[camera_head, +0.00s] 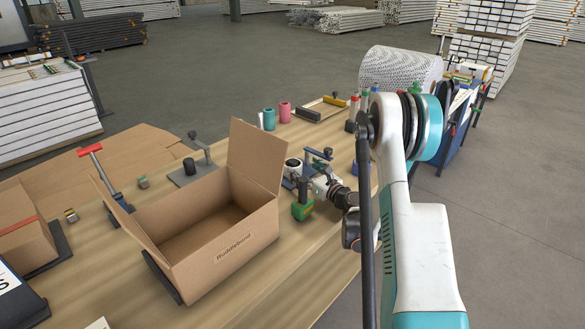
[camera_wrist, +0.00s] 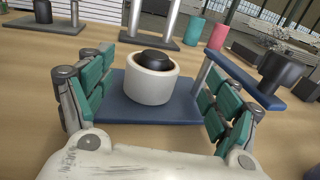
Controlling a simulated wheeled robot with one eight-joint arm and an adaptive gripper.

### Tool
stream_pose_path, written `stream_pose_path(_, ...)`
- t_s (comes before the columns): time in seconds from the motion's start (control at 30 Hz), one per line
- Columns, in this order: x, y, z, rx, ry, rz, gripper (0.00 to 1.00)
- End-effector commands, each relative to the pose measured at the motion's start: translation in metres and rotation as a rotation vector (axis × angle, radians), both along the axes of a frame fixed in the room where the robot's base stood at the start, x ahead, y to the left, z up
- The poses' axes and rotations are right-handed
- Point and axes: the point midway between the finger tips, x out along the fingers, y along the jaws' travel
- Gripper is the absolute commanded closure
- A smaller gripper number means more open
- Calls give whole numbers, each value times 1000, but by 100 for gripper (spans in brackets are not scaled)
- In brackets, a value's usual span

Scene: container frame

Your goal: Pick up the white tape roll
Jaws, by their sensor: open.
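The white tape roll (camera_wrist: 148,92) stands in the middle of the wrist view, on a flat blue base (camera_wrist: 118,104), with a black round piece in its centre. It also shows in the head view (camera_head: 293,166), small and partly hidden behind my gripper. My gripper (camera_wrist: 156,78) is open, with one green-padded finger to the left of the roll and one to the right. A visible gap lies between each finger and the roll. In the head view my gripper (camera_head: 314,184) is over the table to the right of the cardboard box.
The open, empty cardboard box (camera_head: 213,222) stands on the wooden table (camera_head: 280,276). A blue bar with a dark cylinder (camera_wrist: 280,72) lies close to the right finger. Teal (camera_wrist: 194,30) and pink (camera_wrist: 219,35) rolls stand farther back. A red-topped tool (camera_head: 91,149) stands left.

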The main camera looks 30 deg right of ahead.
Motion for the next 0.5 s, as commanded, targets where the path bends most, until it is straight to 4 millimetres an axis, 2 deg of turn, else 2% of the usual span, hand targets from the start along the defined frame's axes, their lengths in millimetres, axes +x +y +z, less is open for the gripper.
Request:
stream_pose_path(0.37,41,15,-10,1,0,2,18)
stream_pose_path(0.5,56,16,-7,1,0,0,18)
